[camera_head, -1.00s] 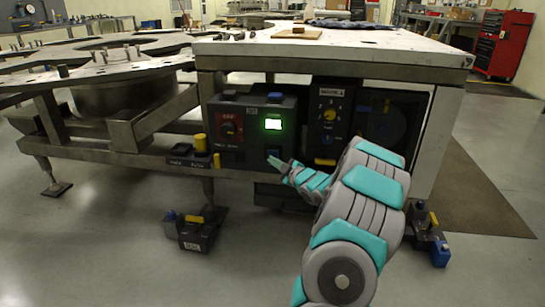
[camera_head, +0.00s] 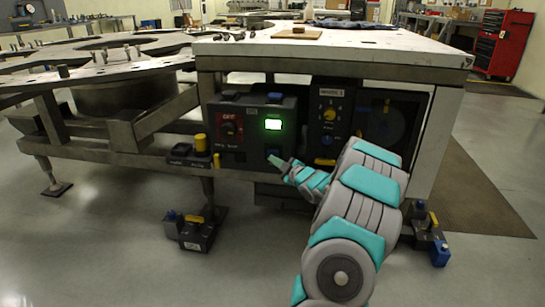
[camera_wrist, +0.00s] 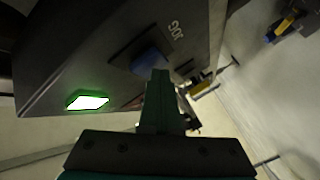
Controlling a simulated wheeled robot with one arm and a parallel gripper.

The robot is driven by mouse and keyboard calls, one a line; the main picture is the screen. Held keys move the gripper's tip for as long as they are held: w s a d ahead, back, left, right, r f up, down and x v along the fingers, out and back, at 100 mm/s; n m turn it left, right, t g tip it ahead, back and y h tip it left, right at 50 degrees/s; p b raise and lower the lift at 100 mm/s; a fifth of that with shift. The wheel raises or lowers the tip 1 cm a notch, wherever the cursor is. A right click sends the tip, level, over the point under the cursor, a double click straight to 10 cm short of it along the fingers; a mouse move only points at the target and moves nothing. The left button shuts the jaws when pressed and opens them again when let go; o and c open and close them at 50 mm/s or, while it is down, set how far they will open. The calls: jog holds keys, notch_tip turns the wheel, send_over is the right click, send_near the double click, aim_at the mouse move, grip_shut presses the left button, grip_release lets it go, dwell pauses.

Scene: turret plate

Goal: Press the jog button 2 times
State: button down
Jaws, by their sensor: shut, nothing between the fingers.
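The jog button (camera_wrist: 150,61) is a blue block on a dark square plate, with the label JOG beside it in the wrist view. In the head view it is a small blue patch (camera_head: 274,153) below the lit screen, partly hidden by my fingers. My gripper (camera_wrist: 160,75) is shut and empty. Its fingertips overlap the button's lower edge in the wrist view. I cannot tell whether they touch it. In the head view my gripper (camera_head: 272,161) is right in front of the control box, at the button's lower side.
The bright green-edged screen (camera_head: 273,124) is above the button. A red switch plate (camera_head: 230,128) is to its left, and a panel with a yellow knob (camera_head: 329,114) to its right. Pedal boxes (camera_head: 197,234) lie on the floor.

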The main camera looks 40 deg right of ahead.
jog(key=shift+w+d, duration=0.2)
dwell(0.3)
jog(key=shift+s, duration=0.1)
jog(key=shift+s+a+b, duration=0.6)
jog(key=shift+a+b, duration=0.2)
jog(key=shift+b, duration=0.05)
jog(key=s+a+b, duration=0.3)
jog(key=shift+s+a+b, duration=0.15)
jog(key=shift+a+b, duration=0.25)
dwell(0.9)
